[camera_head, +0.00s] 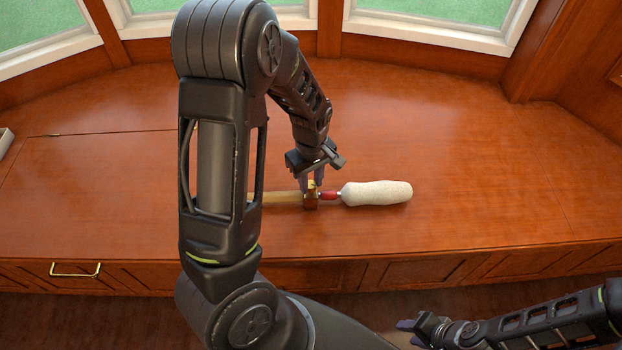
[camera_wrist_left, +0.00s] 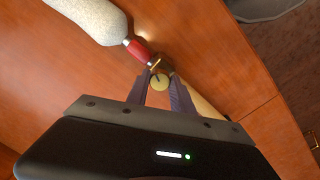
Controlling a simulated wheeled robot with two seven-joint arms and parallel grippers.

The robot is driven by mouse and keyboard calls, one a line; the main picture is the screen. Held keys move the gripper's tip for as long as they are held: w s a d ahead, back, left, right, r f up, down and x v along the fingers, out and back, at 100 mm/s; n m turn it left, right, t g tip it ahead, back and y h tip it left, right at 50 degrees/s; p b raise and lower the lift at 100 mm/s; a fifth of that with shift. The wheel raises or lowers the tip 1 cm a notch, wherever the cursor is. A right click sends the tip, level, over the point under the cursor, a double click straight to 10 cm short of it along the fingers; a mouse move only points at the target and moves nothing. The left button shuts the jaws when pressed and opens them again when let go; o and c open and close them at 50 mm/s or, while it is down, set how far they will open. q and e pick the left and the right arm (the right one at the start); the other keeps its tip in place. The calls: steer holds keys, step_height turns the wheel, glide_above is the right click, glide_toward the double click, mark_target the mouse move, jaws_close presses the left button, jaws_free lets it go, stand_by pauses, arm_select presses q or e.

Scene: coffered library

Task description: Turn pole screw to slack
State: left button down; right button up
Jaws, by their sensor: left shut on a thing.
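A tool lies on the wooden window seat: a pale wooden pole (camera_head: 280,197), a brown and brass clamp (camera_head: 311,200), a red neck (camera_head: 329,196) and a whitish fluffy head (camera_head: 377,193) to the right. In the left wrist view, a round brass screw (camera_wrist_left: 161,81) with a dark slot sits at the clamp, beside the red neck (camera_wrist_left: 138,50). My left gripper (camera_head: 312,184) reaches down from above. Its fingers (camera_wrist_left: 159,90) are shut on the brass screw, one on each side. My right gripper (camera_head: 412,332) is low at the right, away from the tool; its finger gap is unclear.
The window seat (camera_head: 470,150) is clear to the right of the tool and behind it. Its front edge drops to panels with a brass handle (camera_head: 75,270). Windows (camera_head: 440,15) stand behind. A small pale object (camera_head: 4,141) is at the far left edge.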

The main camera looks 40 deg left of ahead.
mark_target(311, 184)
arm_select(q)
steer(key=c, duration=1.1)
jaws_free()
step_height(311, 184, up, 8)
steer(key=shift+f+p, duration=0.1)
steer(key=shift+p, duration=0.7)
